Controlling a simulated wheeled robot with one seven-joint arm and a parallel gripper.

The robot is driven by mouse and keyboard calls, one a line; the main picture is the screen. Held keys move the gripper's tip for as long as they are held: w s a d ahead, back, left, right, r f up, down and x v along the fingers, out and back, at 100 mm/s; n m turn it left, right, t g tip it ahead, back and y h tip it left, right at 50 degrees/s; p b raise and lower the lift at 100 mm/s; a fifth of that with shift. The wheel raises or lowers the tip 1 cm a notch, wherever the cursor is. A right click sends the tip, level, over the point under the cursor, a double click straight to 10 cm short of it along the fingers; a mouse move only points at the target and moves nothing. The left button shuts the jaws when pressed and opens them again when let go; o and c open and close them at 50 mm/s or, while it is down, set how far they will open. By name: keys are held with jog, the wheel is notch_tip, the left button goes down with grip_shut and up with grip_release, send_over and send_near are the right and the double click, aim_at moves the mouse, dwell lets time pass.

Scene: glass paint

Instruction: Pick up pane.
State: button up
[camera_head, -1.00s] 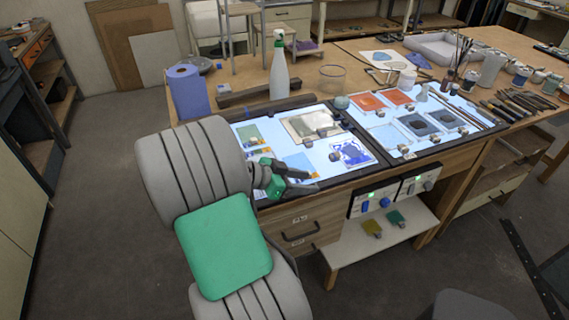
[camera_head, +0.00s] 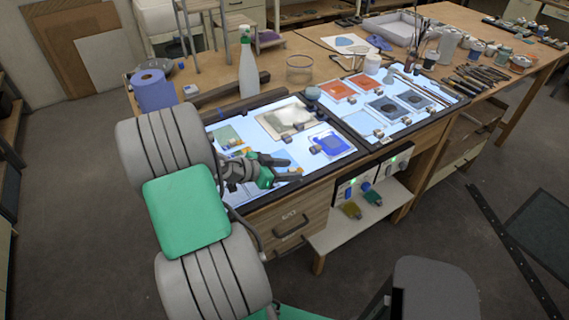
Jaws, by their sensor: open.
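Several glass panes lie on two lit light tables. On the left light table (camera_head: 222,188) are a green pane (camera_head: 226,135), a pane with a whitish cloudy area (camera_head: 277,117) and a pane with a deep blue painting (camera_head: 334,143). A pale blue area, perhaps another pane, lies partly hidden behind my gripper. The right table (camera_head: 432,119) holds two orange panes (camera_head: 340,90), two grey panes with dark blots (camera_head: 385,109) and a pale one (camera_head: 362,124). My gripper (camera_head: 294,167) is open and empty, fingers pointing right, over the left table's front part, left of the blue-painted pane.
A spray bottle (camera_head: 247,70), blue paper roll (camera_head: 154,91) and glass bowl (camera_head: 299,69) stand behind the light tables. Small weights sit beside or on panes. Brushes and jars crowd the right. A low shelf (camera_head: 350,228) juts out below. Floor in front is mostly clear.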

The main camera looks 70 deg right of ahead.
grip_shut()
dwell(0.3)
dwell(0.3)
